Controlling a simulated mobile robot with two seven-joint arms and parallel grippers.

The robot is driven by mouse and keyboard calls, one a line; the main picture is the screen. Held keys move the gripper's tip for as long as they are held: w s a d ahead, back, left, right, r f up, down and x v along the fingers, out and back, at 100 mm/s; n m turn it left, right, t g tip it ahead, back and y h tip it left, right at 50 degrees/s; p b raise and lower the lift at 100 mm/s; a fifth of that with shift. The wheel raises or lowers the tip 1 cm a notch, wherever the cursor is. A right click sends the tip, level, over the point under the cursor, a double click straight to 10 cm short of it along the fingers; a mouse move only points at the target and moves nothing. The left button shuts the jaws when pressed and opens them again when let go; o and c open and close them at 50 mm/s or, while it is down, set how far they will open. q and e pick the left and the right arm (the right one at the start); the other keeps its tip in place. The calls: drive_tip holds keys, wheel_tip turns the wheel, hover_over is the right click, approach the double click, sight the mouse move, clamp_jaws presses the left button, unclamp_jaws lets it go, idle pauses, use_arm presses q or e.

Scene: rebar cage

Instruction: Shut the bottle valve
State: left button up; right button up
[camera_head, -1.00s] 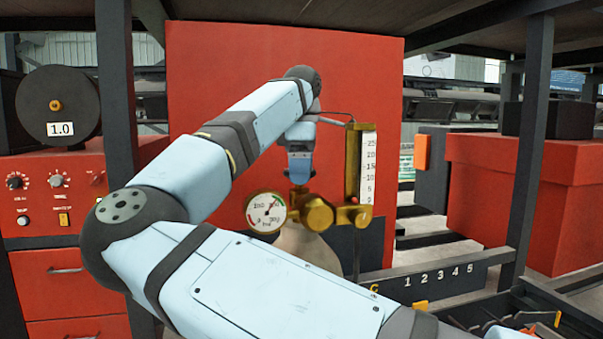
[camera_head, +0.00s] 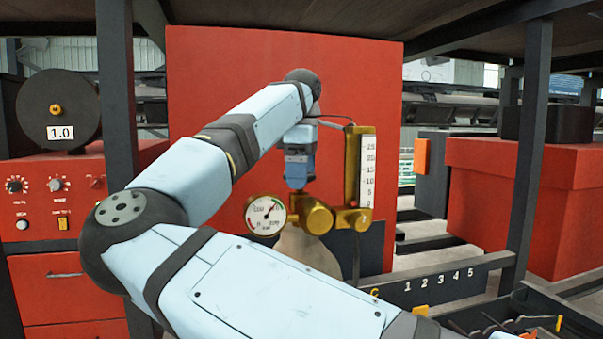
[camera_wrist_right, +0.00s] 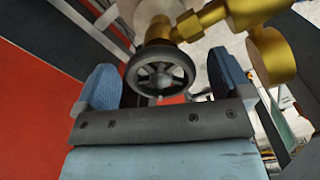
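The bottle valve has a dark spoked handwheel (camera_wrist_right: 160,72) and a brass body (camera_head: 317,215); it sits on top of a pale gas bottle (camera_head: 305,250). My right gripper (camera_head: 298,185) points down at the valve from above. In the right wrist view my right gripper (camera_wrist_right: 163,85) is open, with one blue finger on each side of the handwheel. Small gaps show between the fingers and the rim. In the head view my gripper hides the handwheel. My left gripper is in neither view.
A round gauge (camera_head: 266,214) sits left of the valve and a brass flowmeter (camera_head: 361,180) stands close on its right. A red panel (camera_head: 230,60) rises behind. A dark post (camera_head: 533,150) and a red box (camera_head: 515,205) stand to the right.

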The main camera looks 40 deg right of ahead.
wheel_tip(320, 180, up, 14)
drive_tip(key=p, duration=0.1)
idle(0.5)
drive_tip(key=shift+f, duration=0.15)
